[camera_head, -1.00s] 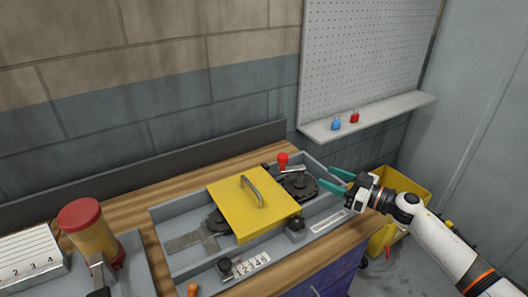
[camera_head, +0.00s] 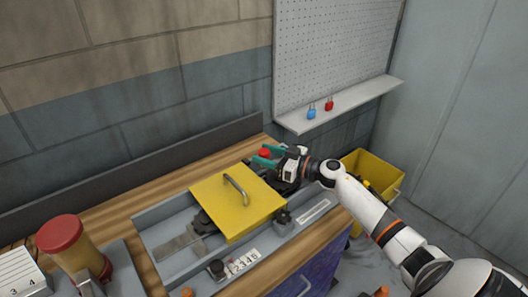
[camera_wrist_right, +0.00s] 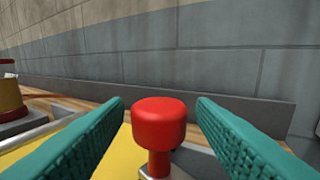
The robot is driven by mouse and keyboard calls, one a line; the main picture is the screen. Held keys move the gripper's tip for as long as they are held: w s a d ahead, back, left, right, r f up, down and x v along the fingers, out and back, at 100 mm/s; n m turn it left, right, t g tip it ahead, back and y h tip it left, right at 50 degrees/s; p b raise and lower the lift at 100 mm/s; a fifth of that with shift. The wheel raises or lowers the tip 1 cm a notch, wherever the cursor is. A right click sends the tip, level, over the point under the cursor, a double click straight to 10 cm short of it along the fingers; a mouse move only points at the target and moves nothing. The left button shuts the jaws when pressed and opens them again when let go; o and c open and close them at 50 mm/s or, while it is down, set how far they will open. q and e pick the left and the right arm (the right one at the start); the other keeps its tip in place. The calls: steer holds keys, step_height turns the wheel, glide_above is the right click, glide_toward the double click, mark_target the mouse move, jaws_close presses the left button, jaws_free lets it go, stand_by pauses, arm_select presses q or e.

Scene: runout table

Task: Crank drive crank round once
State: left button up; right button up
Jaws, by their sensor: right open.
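The drive crank's red knob (camera_head: 265,154) stands at the far right end of the grey tray on the bench. In the right wrist view the red knob (camera_wrist_right: 159,122) stands upright between the two teal fingers, with a gap on each side. My right gripper (camera_head: 266,156) is open around the knob and not closed on it. The crank's arm and dark wheel are mostly hidden behind my gripper. A yellow cover (camera_head: 232,206) with a grey handle lies over the middle of the mechanism. My left gripper is not in view.
A grey tray (camera_head: 150,236) holds the mechanism, with a dark knob (camera_head: 216,268) beside a numbered strip (camera_head: 242,262). A red-capped yellow canister (camera_head: 75,250) stands at left. Blue and red padlocks (camera_head: 311,112) sit on the shelf (camera_head: 350,104). A yellow bin (camera_head: 372,172) stands right of the bench.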

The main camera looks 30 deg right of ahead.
steer(key=shift+w+a, duration=0.2)
steer(key=shift+w, duration=0.2)
